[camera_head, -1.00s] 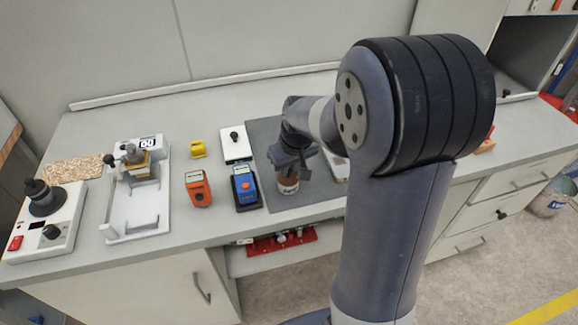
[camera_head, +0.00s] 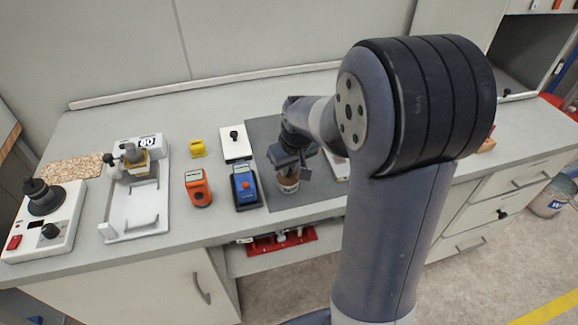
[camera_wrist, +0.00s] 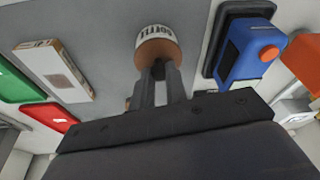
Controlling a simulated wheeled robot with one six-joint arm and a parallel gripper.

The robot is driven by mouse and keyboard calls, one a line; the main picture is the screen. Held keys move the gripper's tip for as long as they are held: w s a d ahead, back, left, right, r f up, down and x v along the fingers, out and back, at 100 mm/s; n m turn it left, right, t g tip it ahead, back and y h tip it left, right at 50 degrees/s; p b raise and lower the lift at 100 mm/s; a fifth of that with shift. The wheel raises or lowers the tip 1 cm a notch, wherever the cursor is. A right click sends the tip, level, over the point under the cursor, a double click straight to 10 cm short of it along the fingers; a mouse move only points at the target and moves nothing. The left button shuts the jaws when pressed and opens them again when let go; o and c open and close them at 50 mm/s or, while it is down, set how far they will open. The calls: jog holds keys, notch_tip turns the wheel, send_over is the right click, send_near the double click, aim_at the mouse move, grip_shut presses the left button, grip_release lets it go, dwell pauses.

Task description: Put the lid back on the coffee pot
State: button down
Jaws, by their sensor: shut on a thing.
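The coffee pot (camera_head: 288,187) is a small round pot standing on the grey mat, partly hidden under my gripper (camera_head: 290,168). In the wrist view its pale band with dark "COFFEE" lettering (camera_wrist: 157,36) shows beyond a round brown top (camera_wrist: 158,53). My gripper's fingers (camera_wrist: 159,73) are close together, reach down to this brown top and are shut on the lid. The fingers hide the grip itself. I cannot tell whether the lid is seated on the pot or just above it.
On the left of the pot stand a blue device (camera_head: 246,187) and an orange device (camera_head: 198,188). A white box with a black knob (camera_head: 235,143) lies behind. The grey mat (camera_head: 262,132) has bare room around the pot. A white-brown box (camera_wrist: 53,68) lies across the mat.

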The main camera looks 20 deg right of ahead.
jog(key=c, duration=0.9)
grip_release()
jog(key=shift+o, duration=0.2)
jog(key=shift+r, duration=0.15)
jog(key=shift+r+p, duration=2.55)
jog(key=shift+r, duration=0.85)
grip_shut()
